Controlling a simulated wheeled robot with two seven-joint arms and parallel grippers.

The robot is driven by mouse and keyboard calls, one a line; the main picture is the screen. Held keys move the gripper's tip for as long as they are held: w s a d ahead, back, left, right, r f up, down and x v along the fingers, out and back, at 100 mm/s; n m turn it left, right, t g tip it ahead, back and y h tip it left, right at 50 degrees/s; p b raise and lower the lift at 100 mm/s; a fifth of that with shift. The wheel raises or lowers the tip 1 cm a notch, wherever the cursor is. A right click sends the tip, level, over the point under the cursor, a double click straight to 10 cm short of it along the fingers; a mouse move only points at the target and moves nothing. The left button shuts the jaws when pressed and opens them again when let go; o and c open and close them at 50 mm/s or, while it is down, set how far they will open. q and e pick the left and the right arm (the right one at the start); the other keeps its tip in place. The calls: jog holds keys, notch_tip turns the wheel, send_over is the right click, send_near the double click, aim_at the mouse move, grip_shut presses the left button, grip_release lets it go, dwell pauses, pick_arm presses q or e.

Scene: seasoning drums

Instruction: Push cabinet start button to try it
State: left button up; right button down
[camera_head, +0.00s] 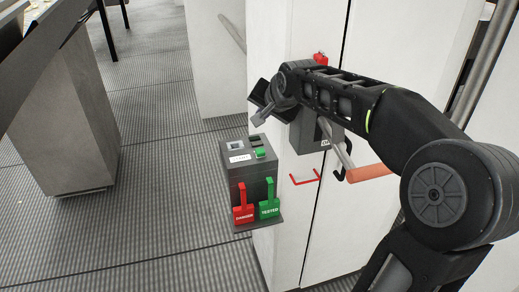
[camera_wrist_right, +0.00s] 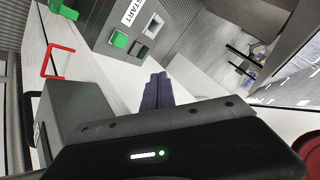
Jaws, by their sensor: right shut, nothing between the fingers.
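A dark grey control box (camera_head: 247,178) is mounted at the left side of the white cabinet. Its top carries a green button (camera_head: 261,153), a pale square element (camera_head: 235,146) and a white label (camera_head: 239,159). In the right wrist view the label (camera_wrist_right: 140,11) reads START, with the green button (camera_wrist_right: 119,39) nearby. My right gripper (camera_head: 258,118) is shut and empty, above and behind the box top in the head view. Its closed fingertips (camera_wrist_right: 158,80) appear apart from the green button in the right wrist view. My left gripper is not in view.
The cabinet door (camera_head: 330,235) has a red bracket (camera_head: 305,179) and a grey lock box (camera_head: 306,137). An orange-ended handle (camera_head: 370,172) lies near my right arm. Open floor (camera_head: 165,180) extends left.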

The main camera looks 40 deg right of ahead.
jog(key=shift+f, duration=0.2)
jog(key=b, duration=0.6)
send_over(262, 153)
notch_tip(262, 153, down, 7)
jog(key=shift+w+f, duration=0.15)
jog(key=shift+f, duration=0.05)
jog(key=shift+f+b, duration=0.3)
jog(key=shift+f, duration=0.3)
dwell(1.2)
jog(key=shift+f+b, duration=0.35)
jog(key=shift+b, duration=0.2)
jog(key=shift+f+b, duration=0.5)
dwell(0.5)
jog(key=shift+r, duration=0.1)
jog(key=shift+r+p, duration=0.5)
jog(key=shift+r, duration=0.3)
jog(key=shift+r, duration=0.1)
